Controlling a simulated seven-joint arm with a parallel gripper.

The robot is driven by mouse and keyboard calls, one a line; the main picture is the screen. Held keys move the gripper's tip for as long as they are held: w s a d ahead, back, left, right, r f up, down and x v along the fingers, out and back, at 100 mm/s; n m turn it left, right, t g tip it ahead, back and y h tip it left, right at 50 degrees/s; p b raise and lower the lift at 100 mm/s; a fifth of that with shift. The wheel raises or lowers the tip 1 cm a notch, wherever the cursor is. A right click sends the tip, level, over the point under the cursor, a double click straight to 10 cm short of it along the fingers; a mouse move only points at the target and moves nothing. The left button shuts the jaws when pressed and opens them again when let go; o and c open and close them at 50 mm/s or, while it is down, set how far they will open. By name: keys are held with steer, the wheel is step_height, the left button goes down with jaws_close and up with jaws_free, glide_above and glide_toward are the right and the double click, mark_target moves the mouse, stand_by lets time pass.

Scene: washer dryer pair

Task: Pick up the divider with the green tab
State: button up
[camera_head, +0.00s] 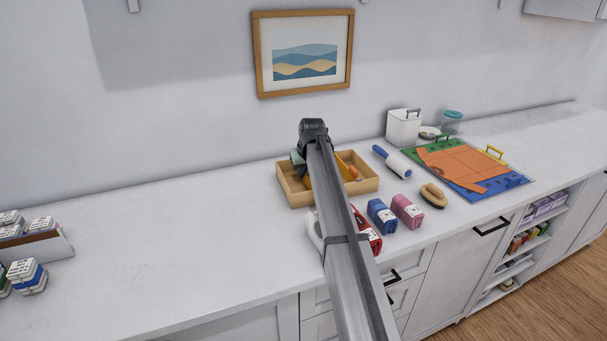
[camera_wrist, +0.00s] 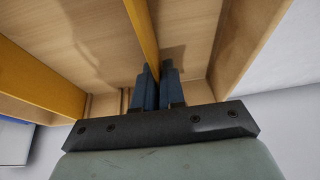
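A light wooden box (camera_head: 297,198) stands on the counter with orange-yellow dividers in it. My gripper (camera_head: 298,163) reaches down into the box and partly hides its left half. In the wrist view, the blue fingers of my gripper (camera_wrist: 159,82) are close together on both sides of the upper edge of an orange-yellow divider (camera_wrist: 143,38), with little or no gap. Another orange-yellow divider (camera_wrist: 38,78) stands to the left, apart from the fingers. An orange divider (camera_head: 347,171) also shows right of my arm in the head view. No green tab shows on any divider.
Right of the box are a lint roller (camera_head: 391,160), a brush (camera_head: 433,195), blue (camera_head: 381,216) and pink (camera_head: 407,211) cartons, and a colored board (camera_head: 474,167). A red carton (camera_head: 366,233) is partly behind my arm.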

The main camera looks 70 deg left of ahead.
jaws_close()
steer(key=shift+r, duration=0.1)
step_height(320, 180, up, 10)
steer(key=shift+f, duration=0.1)
stand_by(0.5)
stand_by(0.5)
steer(key=w+f, duration=0.1)
steer(key=w, duration=0.6)
steer(key=shift+d+f, duration=0.25)
steer(key=shift+f, duration=0.1)
steer(key=shift+w+f, duration=0.1)
steer(key=shift+f, duration=0.15)
